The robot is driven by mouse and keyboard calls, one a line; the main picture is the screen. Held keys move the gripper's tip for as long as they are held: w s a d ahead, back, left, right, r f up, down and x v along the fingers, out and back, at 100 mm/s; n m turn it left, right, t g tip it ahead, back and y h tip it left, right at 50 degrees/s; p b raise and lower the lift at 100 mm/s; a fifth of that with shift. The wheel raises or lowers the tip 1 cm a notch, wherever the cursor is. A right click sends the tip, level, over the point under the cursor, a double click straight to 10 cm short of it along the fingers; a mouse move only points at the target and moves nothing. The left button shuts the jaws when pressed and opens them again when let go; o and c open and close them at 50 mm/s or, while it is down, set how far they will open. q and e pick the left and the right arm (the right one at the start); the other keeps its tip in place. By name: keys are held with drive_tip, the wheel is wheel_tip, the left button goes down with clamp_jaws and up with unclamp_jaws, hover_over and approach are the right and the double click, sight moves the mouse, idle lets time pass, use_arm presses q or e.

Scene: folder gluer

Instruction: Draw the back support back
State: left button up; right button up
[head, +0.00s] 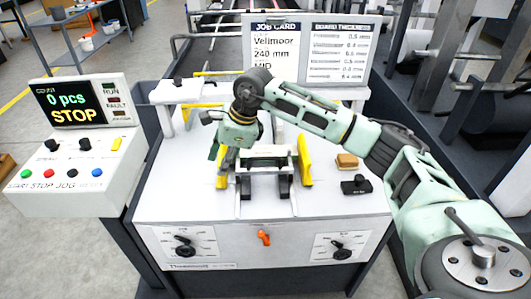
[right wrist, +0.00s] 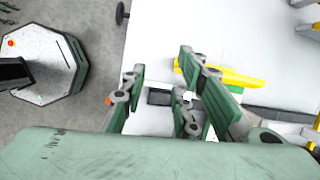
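A feeder fixture sits in the middle of the white machine top (head: 170,195), with a yellow side guide on its left (head: 221,178) and another on its right (head: 304,160). A pale crosspiece (head: 268,161) lies between them; I cannot tell for sure whether it is the back support. My right gripper (head: 228,165) points down at the left part of the fixture and hides some of it. In the right wrist view its fingers (right wrist: 162,92) are apart, with a small dark block (right wrist: 159,97) showing between them. A yellow guide (right wrist: 232,77) lies beside the fingers. My left gripper is not visible.
A control box (head: 75,145) reading STOP stands at left. A job card board (head: 308,48) stands behind. A tan block (head: 347,161) and a black block (head: 356,186) lie right of the fixture.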

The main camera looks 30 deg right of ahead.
sight(266, 159)
drive_tip(key=d+r+m+g+h, duration=0.1)
drive_tip(key=d+r+h, duration=0.25)
drive_tip(key=d, duration=0.95)
drive_tip(key=shift+h, duration=0.45)
drive_tip(key=x, duration=0.2)
drive_tip(key=p+x, duration=0.1)
drive_tip(key=x, duration=0.2)
drive_tip(key=s+p+x, duration=0.1)
drive_tip(key=x, duration=0.1)
drive_tip(key=shift+f, duration=0.45)
clamp_jaws()
